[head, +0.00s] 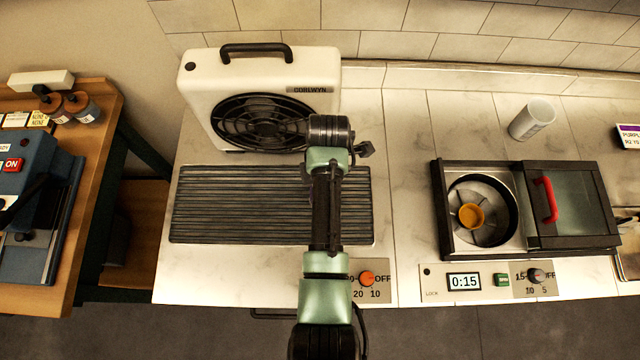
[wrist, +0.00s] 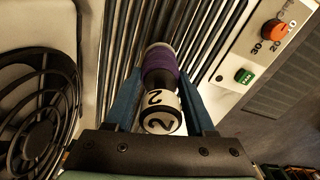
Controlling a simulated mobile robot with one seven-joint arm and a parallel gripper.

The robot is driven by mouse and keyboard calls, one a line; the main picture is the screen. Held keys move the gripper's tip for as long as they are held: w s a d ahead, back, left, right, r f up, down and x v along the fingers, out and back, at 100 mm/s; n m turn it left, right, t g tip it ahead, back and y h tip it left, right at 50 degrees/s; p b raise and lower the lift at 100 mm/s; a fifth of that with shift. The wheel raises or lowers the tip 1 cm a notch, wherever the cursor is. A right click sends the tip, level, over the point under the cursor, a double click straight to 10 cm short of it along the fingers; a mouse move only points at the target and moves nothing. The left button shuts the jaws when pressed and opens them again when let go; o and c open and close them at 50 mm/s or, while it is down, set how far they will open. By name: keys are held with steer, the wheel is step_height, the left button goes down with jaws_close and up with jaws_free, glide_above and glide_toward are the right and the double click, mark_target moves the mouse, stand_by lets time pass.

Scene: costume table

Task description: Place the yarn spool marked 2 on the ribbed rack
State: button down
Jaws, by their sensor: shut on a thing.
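The yarn spool marked 2 (wrist: 160,88) has purple yarn and a white end with a black 2 in the wrist view. My gripper (wrist: 160,82) is shut on it, with a blue finger on each side. The ribbed rack (head: 235,205) is a dark slatted panel on the counter in the head view. It also shows in the wrist view (wrist: 118,50), behind the spool. The spool is over the rack; I cannot tell whether it touches the slats. In the head view my arm hides the spool and part of the rack.
A cream fan unit (head: 262,75) stands right behind the rack. A control panel with an orange knob (head: 367,279) is at the rack's front right. Farther right are a spinner box (head: 447,225) with a red-handled lid and a white cup (head: 532,120). The rack's left part is clear.

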steer(key=shift+w+f, duration=0.1)
steer(key=shift+f, duration=0.35)
steer(key=shift+f+b, duration=0.45)
steer(key=shift+f, duration=0.05)
stand_by(0.3)
jaws_free()
stand_by(0.4)
steer(key=shift+r, duration=0.1)
step_height(320, 180, up, 7)
steer(key=p, duration=0.7)
stand_by(0.8)
